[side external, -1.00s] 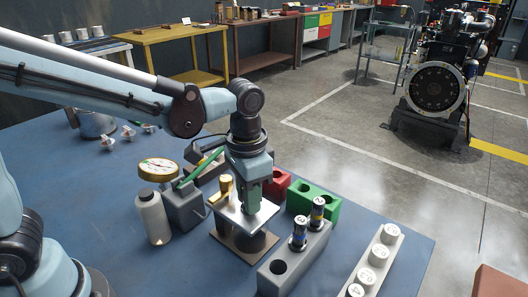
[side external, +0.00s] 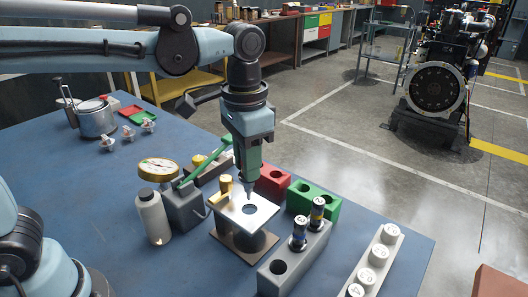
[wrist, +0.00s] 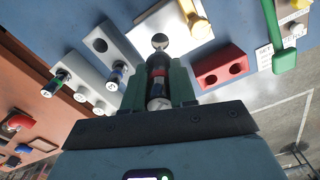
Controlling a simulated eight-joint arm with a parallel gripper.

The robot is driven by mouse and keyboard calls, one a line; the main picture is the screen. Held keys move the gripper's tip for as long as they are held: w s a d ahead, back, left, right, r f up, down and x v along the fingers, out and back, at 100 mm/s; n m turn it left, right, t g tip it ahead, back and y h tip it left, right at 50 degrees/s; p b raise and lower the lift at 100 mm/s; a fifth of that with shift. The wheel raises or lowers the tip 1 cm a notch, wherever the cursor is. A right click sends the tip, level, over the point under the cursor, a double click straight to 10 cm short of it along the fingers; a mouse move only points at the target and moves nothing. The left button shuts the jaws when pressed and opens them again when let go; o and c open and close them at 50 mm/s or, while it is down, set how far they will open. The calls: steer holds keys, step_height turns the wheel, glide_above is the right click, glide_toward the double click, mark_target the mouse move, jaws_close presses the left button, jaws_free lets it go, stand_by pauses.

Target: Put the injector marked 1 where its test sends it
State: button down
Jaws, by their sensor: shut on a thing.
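The gauge (side external: 158,170) stands left of the plate on a grey pump body with a green lever (side external: 200,162). A red block (side external: 272,180) and a green block (side external: 328,205), each with two holes, stand behind and right of the stand.
A grey rack (side external: 290,262) holds injectors 2 and 3 and has an empty front hole. A pale rail (side external: 372,268) with numbered white caps lies at the right. A clear bottle (side external: 152,216) stands beside the pump. A metal pot (side external: 96,118) and small trays sit at the far left.

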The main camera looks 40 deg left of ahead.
steer(key=shift+r, duration=0.75)
steer(key=shift+w+d+r, duration=0.15)
steer(key=shift+w+r, duration=0.05)
steer(key=shift+w, duration=0.15)
steer(key=w+d+f, duration=0.2)
steer(key=w+d, duration=0.2)
steer(key=w, duration=0.3)
steer(key=w+d+f, duration=0.2)
steer(key=w+d, duration=0.2)
steer(key=w, duration=0.3)
steer(key=shift+w+d, duration=0.15)
steer(key=shift+d, duration=0.2)
step_height(320, 180, down, 9)
steer(key=shift+r, duration=0.2)
steer(key=shift+f, duration=0.1)
